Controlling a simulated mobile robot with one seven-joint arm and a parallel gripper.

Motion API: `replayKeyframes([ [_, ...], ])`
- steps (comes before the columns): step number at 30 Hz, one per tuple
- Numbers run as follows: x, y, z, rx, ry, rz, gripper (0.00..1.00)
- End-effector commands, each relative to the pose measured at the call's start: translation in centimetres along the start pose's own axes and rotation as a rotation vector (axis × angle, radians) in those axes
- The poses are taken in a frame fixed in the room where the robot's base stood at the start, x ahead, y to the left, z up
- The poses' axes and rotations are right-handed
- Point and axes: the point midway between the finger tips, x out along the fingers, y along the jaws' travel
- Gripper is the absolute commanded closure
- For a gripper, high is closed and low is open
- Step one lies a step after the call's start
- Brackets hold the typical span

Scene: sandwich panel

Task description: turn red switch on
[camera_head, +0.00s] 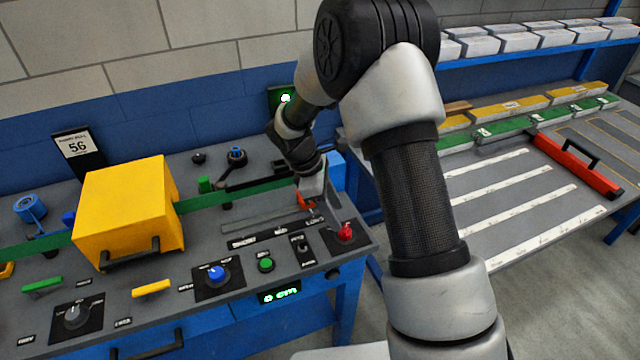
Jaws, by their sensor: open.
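The red switch (345,232) is a small red knob on a black plate at the right front corner of the grey-topped panel. My gripper (314,204) points down over the panel, behind and to the left of the red switch, and is apart from it. The gripper is open; its fingers are small and partly hidden in this view. An orange-red part (304,199) shows right beside the fingers, near the end of a slot; I cannot tell whether they touch it.
A green button (266,264), a blue knob (217,274) and a small black toggle (302,246) sit left of the red switch. A yellow box (125,212) with a black handle stands farther left. A second table (480,262) is at right. My arm hides part of the gap.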

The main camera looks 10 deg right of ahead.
Motion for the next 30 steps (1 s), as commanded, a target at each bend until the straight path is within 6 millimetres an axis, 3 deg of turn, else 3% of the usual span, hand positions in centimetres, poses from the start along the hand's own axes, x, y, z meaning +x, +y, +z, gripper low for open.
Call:
replayKeyframes([
  [6,-5.6,0.1,-0.1,0.001,0.003,0.005,0.53],
  [12,-9.0,0.0,0.0,0.0,0.001,0.001,0.53],
  [18,-10.5,0.0,0.0,0.0,0.001,0.0,0.53],
  [30,-10.6,0.0,0.0,0.0,0.0,-0.001,0.53],
])
